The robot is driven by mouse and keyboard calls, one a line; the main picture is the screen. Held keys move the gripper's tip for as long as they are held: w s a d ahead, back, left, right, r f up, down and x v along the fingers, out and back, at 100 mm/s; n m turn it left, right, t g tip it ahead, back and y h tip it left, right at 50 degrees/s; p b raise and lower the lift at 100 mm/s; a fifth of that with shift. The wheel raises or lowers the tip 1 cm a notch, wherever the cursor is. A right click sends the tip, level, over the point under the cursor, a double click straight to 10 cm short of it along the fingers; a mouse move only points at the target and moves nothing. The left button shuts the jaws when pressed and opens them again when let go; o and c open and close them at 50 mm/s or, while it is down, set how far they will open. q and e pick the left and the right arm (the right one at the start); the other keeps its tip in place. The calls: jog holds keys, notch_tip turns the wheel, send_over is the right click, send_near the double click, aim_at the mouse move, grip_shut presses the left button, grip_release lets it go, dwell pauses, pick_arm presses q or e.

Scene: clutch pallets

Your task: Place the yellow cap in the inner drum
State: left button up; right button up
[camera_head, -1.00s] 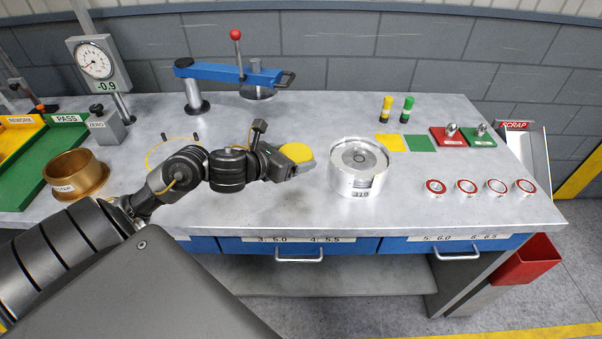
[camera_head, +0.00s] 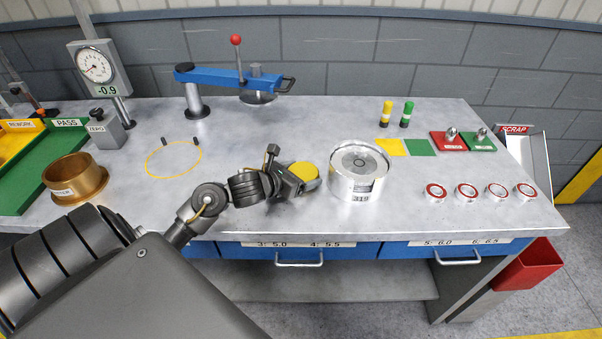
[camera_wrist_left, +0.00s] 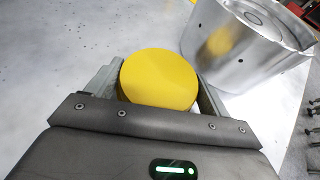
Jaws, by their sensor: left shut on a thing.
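The yellow cap (camera_head: 304,172) is a flat round disc held between the fingers of my left gripper (camera_head: 299,177), above the table just left of the silver drum. In the left wrist view the cap (camera_wrist_left: 158,78) sits between the two fingers of the left gripper (camera_wrist_left: 158,90). The silver drum (camera_head: 352,187) stands upright on the table, labelled 319, with round inner rings in its top. In the left wrist view the drum (camera_wrist_left: 235,55) is at the upper right, beside the gripper. The inside of the drum is partly visible. My right gripper is in no view.
A brass cup (camera_head: 75,180) stands at the left by the green PASS tray (camera_head: 40,165). A blue lever press (camera_head: 235,80) is at the back. Several red-ringed discs (camera_head: 466,190) lie right of the drum. The table (camera_head: 260,130) behind the gripper is clear.

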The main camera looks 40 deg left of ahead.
pick_arm(q)
jog(key=shift+f, duration=0.2)
jog(key=o, duration=0.9)
